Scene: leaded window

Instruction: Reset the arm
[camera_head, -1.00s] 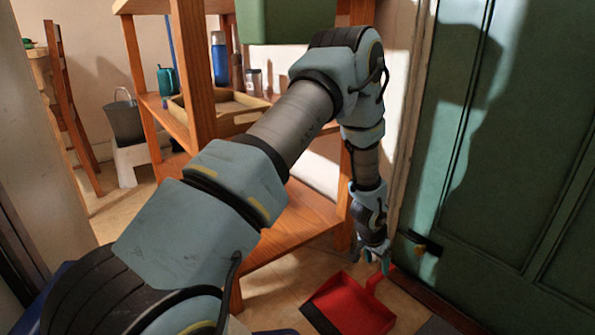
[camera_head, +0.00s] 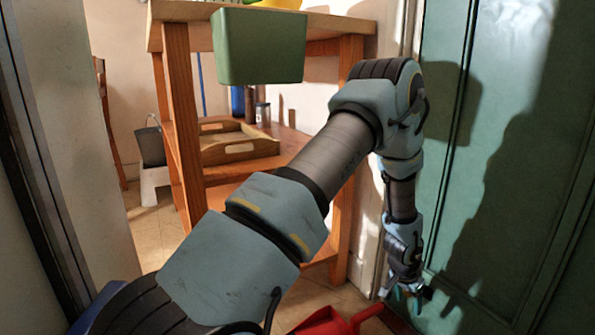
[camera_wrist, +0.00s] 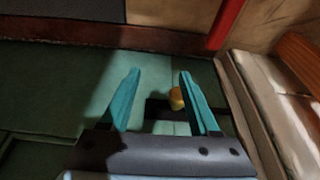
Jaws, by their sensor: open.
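My arm reaches out across the head view, bends at the elbow and hangs down in front of the green door (camera_head: 505,150). My gripper (camera_head: 406,298) is low near the door's edge, pointing down. In the wrist view my gripper (camera_wrist: 155,100) is open, its two teal fingers apart with nothing between them. A brass-coloured knob (camera_wrist: 177,98) on a dark plate shows beyond the fingers, beside the right one; I cannot tell whether they touch.
A wooden shelf unit (camera_head: 182,120) stands left of my arm, with a wooden tray (camera_head: 235,150) on it. A green box (camera_head: 258,48) hangs over its front edge. A red dustpan (camera_head: 325,322) lies on the floor near my gripper. A white stool (camera_head: 155,185) stands at the back left.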

